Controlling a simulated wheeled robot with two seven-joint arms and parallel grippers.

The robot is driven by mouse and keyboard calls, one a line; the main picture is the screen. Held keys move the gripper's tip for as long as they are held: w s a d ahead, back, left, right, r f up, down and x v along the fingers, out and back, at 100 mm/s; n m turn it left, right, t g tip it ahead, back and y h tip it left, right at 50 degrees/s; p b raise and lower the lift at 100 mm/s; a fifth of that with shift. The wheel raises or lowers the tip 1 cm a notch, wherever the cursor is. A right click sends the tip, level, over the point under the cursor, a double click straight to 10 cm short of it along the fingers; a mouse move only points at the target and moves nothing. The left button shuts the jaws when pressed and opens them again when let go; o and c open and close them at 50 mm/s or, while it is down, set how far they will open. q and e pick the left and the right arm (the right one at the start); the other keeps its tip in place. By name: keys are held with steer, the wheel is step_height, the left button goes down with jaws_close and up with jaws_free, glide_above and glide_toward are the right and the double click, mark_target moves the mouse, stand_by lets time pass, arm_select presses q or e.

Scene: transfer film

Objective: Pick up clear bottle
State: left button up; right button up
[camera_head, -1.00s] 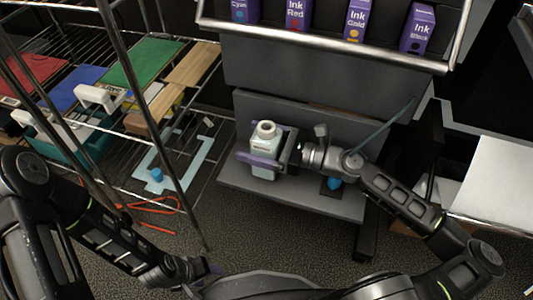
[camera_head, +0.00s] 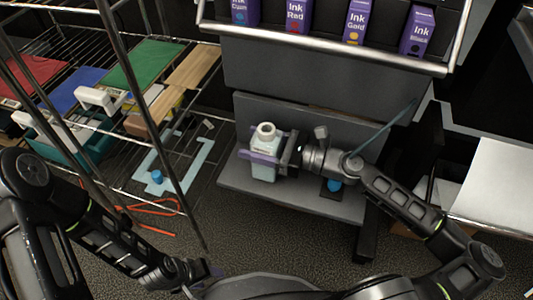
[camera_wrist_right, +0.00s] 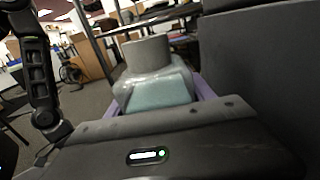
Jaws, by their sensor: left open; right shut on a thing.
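The clear bottle (camera_head: 264,155) stands upright on the lower grey shelf (camera_head: 240,185) in the head view, with a whitish neck and pale contents. My right gripper (camera_head: 263,158) reaches in from the right and is shut on the bottle, its purple fingers on either side. In the right wrist view the bottle (camera_wrist_right: 152,75) sits just past the gripper body, between the purple fingers; its lower part is hidden. My left gripper (camera_head: 212,272) is low in the head view, open and away from the bottle; its fingertips are hard to make out.
Ink boxes (camera_head: 298,15) stand behind a metal rail (camera_head: 330,50) above. A wire rack (camera_head: 185,195) at the left holds coloured sheets. A blue cap-like thing (camera_head: 334,184) is under my right wrist. An orange cable (camera_head: 150,205) lies near the rack.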

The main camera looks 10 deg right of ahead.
jaws_close()
stand_by(0.3)
steer(key=shift+r, duration=0.15)
step_height(320, 180, up, 9)
steer(key=p, duration=0.4)
steer(key=shift+p, duration=0.4)
steer(key=shift+r, duration=0.4)
